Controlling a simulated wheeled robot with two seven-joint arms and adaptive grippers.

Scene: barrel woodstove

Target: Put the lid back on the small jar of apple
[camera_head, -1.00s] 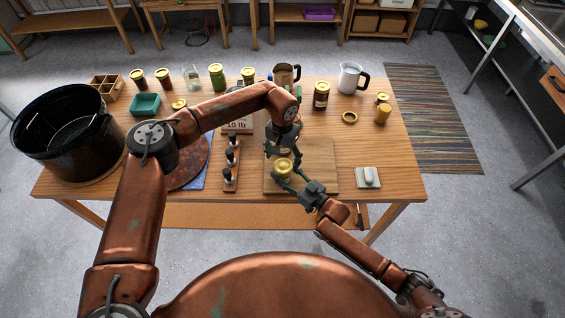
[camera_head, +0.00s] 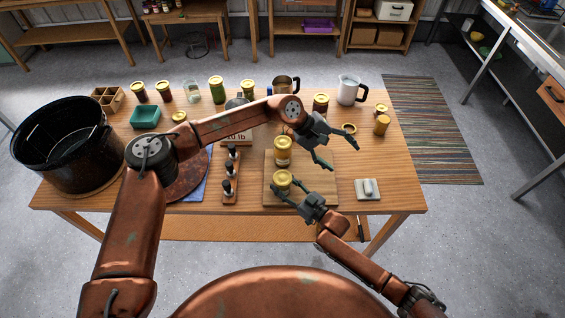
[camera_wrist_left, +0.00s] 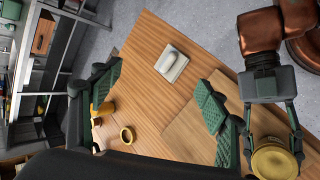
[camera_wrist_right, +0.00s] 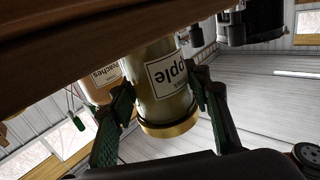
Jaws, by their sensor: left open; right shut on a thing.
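The small apple jar (camera_head: 283,181) stands on the wooden board, and a gold lid is visible on its top. My right gripper (camera_head: 285,188) is shut on it from the front. In the right wrist view the jar (camera_wrist_right: 162,90) shows upside down between the fingers, with its "apple" label and gold rim. Its gold lid (camera_wrist_left: 273,162) also shows in the left wrist view. My left gripper (camera_head: 343,158) is open and empty, to the right of the jars above the table. Its spread fingers show in the left wrist view (camera_wrist_left: 158,75).
A gold-lidded peaches jar (camera_head: 282,150) stands just behind the apple jar on the board (camera_head: 325,190). A gold ring (camera_head: 348,128) lies at right, near gold-topped jars (camera_head: 381,125). A scale-like white pad (camera_head: 368,194) lies right of the board.

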